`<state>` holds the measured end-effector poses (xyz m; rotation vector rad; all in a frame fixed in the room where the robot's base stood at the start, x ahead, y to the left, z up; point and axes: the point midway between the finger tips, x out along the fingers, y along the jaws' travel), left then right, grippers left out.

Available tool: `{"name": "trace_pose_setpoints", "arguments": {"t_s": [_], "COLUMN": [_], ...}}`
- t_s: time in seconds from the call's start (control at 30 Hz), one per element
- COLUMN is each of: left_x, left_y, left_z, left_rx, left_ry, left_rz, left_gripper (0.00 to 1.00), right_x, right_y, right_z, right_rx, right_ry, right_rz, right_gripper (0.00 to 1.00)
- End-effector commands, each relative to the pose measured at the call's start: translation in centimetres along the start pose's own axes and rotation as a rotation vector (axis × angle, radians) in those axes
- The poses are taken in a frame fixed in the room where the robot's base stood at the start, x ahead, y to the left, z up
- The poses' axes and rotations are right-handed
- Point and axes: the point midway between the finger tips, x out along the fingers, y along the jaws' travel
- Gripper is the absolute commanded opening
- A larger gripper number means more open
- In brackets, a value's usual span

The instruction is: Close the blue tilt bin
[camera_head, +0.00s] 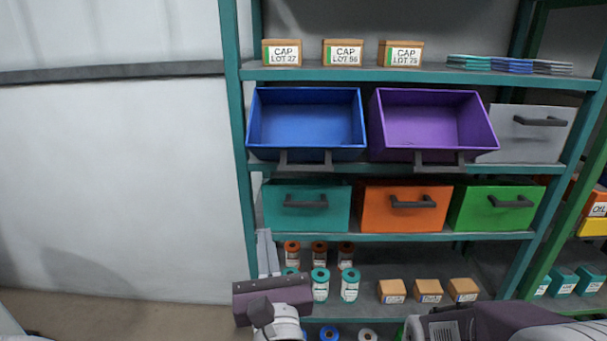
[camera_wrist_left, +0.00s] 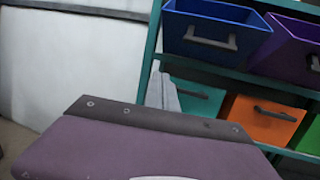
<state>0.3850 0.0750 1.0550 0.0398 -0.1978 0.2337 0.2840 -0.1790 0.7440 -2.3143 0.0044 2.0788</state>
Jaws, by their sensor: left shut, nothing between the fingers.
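The blue tilt bin (camera_head: 305,122) is tilted open at the left of the shelf's upper bin row, its hollow inside facing me. Its dark handle (camera_head: 304,158) is on the lowered front. The wrist view shows the bin's front (camera_wrist_left: 212,30) and handle (camera_wrist_left: 212,40) at the top. My left gripper (camera_head: 267,240) is below and left of the bin, beside the shelf's left post, apart from the bin. Its fingers are shut and empty, pointing up; they also show in the left wrist view (camera_wrist_left: 162,88). My right arm shows at the lower right, its fingers out of view.
The purple bin (camera_head: 430,120) beside it is also tilted open. The grey bin (camera_head: 530,135) and the teal (camera_head: 305,212), orange (camera_head: 385,212) and green (camera_head: 485,212) bins appear closed. Teal shelf posts (camera_head: 236,120) frame the rows. Free space lies left of the shelf.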

Motion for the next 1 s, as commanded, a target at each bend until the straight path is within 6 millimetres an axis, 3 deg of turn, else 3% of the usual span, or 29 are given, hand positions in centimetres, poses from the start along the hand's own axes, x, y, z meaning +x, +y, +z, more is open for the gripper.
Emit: {"name": "trace_pose_setpoints", "arguments": {"t_s": [0.03,0.13,0.37,0.47,0.67,0.9,1.0], "left_x": [-1.4,-3.7,-4.7,-3.8,0.1,5.1,6.3], "left_y": [-2.3,-5.0,-6.2,-6.3,-7.0,-8.2,-8.5], "left_z": [1.5,2.5,2.7,3.1,3.1,2.6,4.1], "left_rx": [-0.023,-0.051,-0.06,-0.057,-0.055,-0.059,-0.063], "left_ry": [-0.001,-0.001,0.001,0.0,0.004,0.003,0.002], "left_rz": [-0.083,-0.187,-0.231,-0.227,-0.221,-0.223,-0.226], "left_gripper": [0.0,0.0,0.0,0.0,0.0,0.0,0.0], "right_x": [-1.0,-1.4,-1.5,-2.6,-5.1,-5.0,-5.7], "right_y": [0.0,0.0,0.0,-0.1,-0.1,-0.1,-0.1], "right_z": [-0.1,-0.1,-0.2,-0.3,-0.5,-0.5,-0.6], "right_rx": [0.0,0.0,0.0,0.0,0.0,0.0,0.0], "right_ry": [0.0,0.0,0.0,0.0,0.0,-0.001,-0.001], "right_rz": [0.0,0.0,0.0,0.0,0.0,0.0,0.0], "right_gripper": [0.57,0.57,0.57,0.57,0.57,0.57,0.57]}}
